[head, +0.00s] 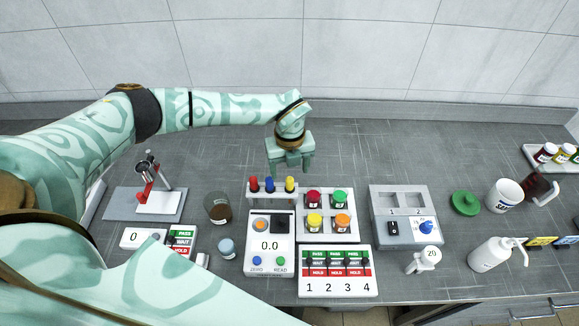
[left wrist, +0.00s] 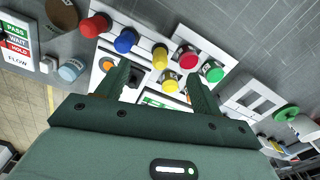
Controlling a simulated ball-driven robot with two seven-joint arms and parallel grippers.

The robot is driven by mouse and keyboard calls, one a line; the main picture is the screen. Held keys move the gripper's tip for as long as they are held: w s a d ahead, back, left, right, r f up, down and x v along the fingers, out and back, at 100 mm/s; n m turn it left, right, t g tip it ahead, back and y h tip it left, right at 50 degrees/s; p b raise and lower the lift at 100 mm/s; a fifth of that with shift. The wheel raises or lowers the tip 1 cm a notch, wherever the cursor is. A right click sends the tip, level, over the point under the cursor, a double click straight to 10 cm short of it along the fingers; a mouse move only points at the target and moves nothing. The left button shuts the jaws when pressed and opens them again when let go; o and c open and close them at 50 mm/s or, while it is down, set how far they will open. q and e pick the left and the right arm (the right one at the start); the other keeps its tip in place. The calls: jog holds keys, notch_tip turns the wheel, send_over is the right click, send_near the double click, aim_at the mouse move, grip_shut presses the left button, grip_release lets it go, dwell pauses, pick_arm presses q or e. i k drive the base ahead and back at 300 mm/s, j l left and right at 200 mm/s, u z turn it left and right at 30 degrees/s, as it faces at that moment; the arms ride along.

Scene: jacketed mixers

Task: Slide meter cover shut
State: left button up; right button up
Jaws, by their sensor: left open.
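The white meter (head: 269,244) stands on the grey bench, with a 0.0 display and ZERO and READ buttons. On its upper part a round orange port (head: 260,225) is exposed. A dark square piece (head: 281,224), which looks like the cover, sits right of the port, beside it. In the left wrist view the orange port (left wrist: 107,64) shows, and a finger hides part of the meter. My left gripper (head: 290,166) is open and empty, above and behind the meter, beyond the capped tubes; its fingers also show in the left wrist view (left wrist: 160,72). My right gripper is not in view.
Red, blue and yellow capped tubes (head: 271,186) stand at the meter's back edge. A tray of coloured jars (head: 329,236) is close on its right, with a PASS/WAIT/HOLD panel (head: 338,289) in front. A brown jar (head: 218,207) stands left.

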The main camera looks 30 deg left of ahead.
aim_at(280, 223)
jog(key=k+l, duration=0.65)
jog(key=k, duration=0.25)
